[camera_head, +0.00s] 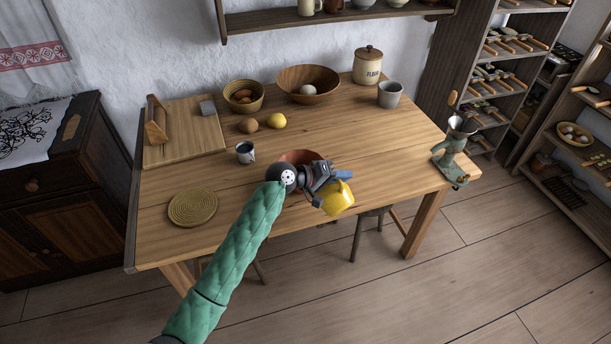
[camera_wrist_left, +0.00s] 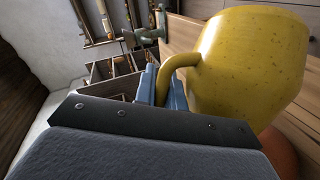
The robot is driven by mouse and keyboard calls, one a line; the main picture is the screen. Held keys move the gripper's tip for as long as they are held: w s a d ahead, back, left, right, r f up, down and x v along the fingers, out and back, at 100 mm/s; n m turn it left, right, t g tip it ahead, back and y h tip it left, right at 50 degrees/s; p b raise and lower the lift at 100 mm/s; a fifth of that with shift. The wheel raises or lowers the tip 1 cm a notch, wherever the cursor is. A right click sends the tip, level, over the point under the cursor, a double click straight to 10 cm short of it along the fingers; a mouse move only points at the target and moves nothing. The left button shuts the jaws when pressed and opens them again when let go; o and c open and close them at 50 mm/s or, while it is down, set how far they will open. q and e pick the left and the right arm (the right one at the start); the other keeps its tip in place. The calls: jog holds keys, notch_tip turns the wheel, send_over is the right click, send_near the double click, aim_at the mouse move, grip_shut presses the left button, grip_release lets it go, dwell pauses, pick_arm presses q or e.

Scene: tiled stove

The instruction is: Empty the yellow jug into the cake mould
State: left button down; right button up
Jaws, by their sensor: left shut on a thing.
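The yellow jug (camera_head: 338,200) is held by its handle in my left gripper (camera_head: 332,183), above the table's front edge. The left wrist view shows the jug (camera_wrist_left: 245,65) close up, with the blue fingers (camera_wrist_left: 163,88) closed around its handle. The jug looks tilted; its contents do not show. A reddish-brown round vessel (camera_head: 301,157), likely the cake mould, sits on the table just behind my wrist, which partly hides it. A reddish-brown part (camera_wrist_left: 281,152) also shows below the jug in the left wrist view. My right gripper is out of view.
On the wooden table (camera_head: 370,145) stand a small metal mug (camera_head: 245,152), a woven mat (camera_head: 193,209), a lemon (camera_head: 277,121), a grey cup (camera_head: 390,94) and a wooden bowl (camera_head: 308,84). A grinder (camera_head: 454,150) is fixed at the right edge. The table's right middle is clear.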

pick_arm(q)
jog(key=shift+w+a+r, duration=0.1)
jog(key=shift+w+r, duration=0.1)
jog(key=shift+r, duration=0.2)
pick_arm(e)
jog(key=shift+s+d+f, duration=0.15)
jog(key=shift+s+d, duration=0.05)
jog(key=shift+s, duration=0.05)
pick_arm(q)
jog(key=shift+w+a+r+n+h, duration=0.15)
jog(key=shift+r+n+h, duration=0.15)
jog(key=shift+n, duration=0.1)
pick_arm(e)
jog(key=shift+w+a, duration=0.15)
pick_arm(q)
jog(key=shift+w, duration=0.1)
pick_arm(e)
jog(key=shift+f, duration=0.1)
pick_arm(q)
jog(key=shift+w+a, duration=0.1)
jog(key=shift+a, duration=0.05)
jog(key=shift+r, duration=0.1)
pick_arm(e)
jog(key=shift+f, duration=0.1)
pick_arm(q)
jog(key=shift+w+a, duration=0.1)
jog(key=shift+w, duration=0.05)
jog(key=shift+r, duration=0.1)
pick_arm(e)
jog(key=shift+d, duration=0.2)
